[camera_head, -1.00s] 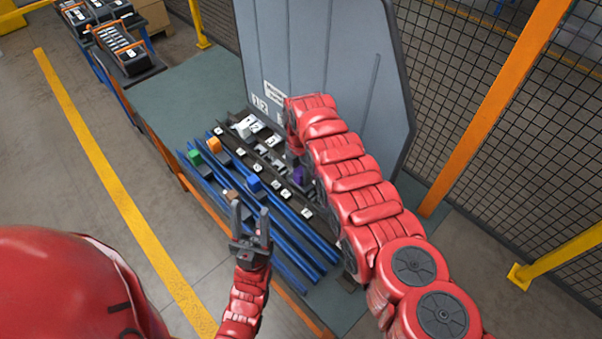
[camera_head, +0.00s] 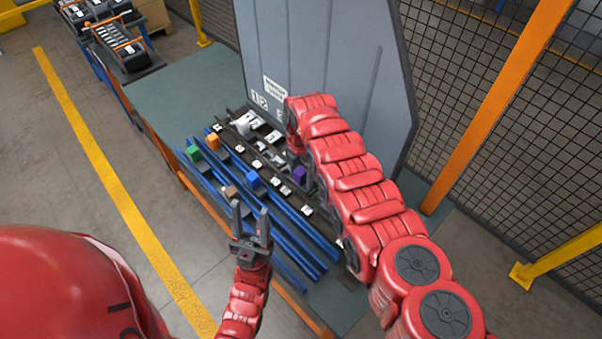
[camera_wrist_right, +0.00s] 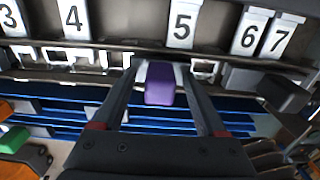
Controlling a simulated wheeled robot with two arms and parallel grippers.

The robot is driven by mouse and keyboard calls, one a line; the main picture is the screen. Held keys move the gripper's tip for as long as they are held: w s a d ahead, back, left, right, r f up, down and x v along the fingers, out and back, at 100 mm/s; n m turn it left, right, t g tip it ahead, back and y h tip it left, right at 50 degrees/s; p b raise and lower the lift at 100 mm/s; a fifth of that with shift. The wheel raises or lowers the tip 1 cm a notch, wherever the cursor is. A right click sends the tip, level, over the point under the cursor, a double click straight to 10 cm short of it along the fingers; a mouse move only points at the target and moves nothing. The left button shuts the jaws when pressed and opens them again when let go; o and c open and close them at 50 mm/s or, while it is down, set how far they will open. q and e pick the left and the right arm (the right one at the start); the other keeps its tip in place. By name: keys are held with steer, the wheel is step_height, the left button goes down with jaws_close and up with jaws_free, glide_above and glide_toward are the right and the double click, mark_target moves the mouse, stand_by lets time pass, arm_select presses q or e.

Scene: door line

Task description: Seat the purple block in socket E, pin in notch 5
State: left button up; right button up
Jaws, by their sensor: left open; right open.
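The purple block (camera_head: 299,174) shows beside my right arm in the head view, at the dark rail. In the right wrist view the purple block (camera_wrist_right: 160,84) lies between the two fingers of my right gripper (camera_wrist_right: 157,68), which are spread, with a gap visible at least on the right. The number 5 label (camera_wrist_right: 184,24) stands just behind it, slightly right. The arm hides my right gripper in the head view. I cannot make out socket E or the pin. My left gripper (camera_head: 250,213) is open and empty in front of the blue rails.
Green (camera_head: 193,153), orange (camera_head: 211,141), blue (camera_head: 252,180) and brown (camera_head: 231,192) blocks sit along the blue rails (camera_head: 285,235). A tall grey panel (camera_head: 330,60) stands behind the bench. The bench's left part (camera_head: 180,95) is clear.

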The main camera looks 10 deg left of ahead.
mark_target(302, 170)
steer(key=shift+w+r, duration=0.1)
steer(key=shift+r, duration=0.3)
step_height(302, 170, up, 2)
steer(key=shift+r+p, duration=0.2)
steer(key=shift+p, duration=0.55)
step_height(302, 170, up, 14)
steer(key=b, duration=0.5)
